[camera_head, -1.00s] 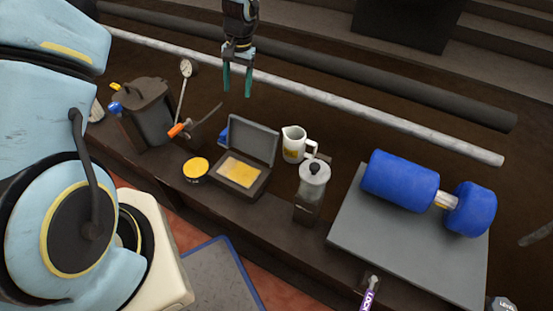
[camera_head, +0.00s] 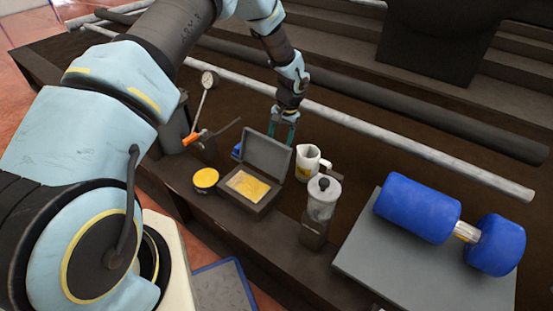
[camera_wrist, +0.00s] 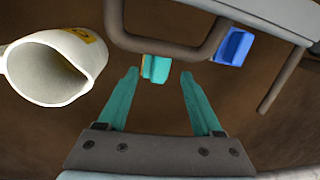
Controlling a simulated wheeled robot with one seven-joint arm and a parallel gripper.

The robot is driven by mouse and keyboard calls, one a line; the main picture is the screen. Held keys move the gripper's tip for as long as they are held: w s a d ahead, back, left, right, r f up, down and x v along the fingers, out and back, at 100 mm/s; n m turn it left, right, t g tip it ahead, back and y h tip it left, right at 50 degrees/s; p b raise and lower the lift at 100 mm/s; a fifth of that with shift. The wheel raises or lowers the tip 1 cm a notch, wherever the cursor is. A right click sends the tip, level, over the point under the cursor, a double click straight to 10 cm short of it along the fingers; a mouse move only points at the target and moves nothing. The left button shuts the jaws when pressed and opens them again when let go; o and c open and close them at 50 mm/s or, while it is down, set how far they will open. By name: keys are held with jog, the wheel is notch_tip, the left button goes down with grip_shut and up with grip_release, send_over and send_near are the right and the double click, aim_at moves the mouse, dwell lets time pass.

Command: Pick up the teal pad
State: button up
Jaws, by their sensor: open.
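The teal pad (camera_wrist: 156,68) shows in the wrist view as a small teal block with a yellowish side face. It lies on the brown surface, just ahead of and between my fingertips, partly behind a dark bar. My gripper (camera_wrist: 159,76) is open, its two teal fingers apart with nothing between them. In the head view my gripper (camera_head: 282,128) points down behind the open case. I cannot make out the pad in that view; the case or my gripper hides it.
The open grey case (camera_head: 267,153) with a yellow inside stands in front of my gripper. A white pitcher (camera_head: 307,160) stands close to its right. A blue block (camera_wrist: 232,46) lies near the pad. A canister (camera_head: 322,200) and blue roller (camera_head: 418,207) are farther right.

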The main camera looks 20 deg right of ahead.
jog(key=f, duration=0.3)
jog(key=shift+a+f, duration=0.3)
jog(key=shift+f, duration=0.05)
jog(key=shift+c, duration=0.4)
grip_shut()
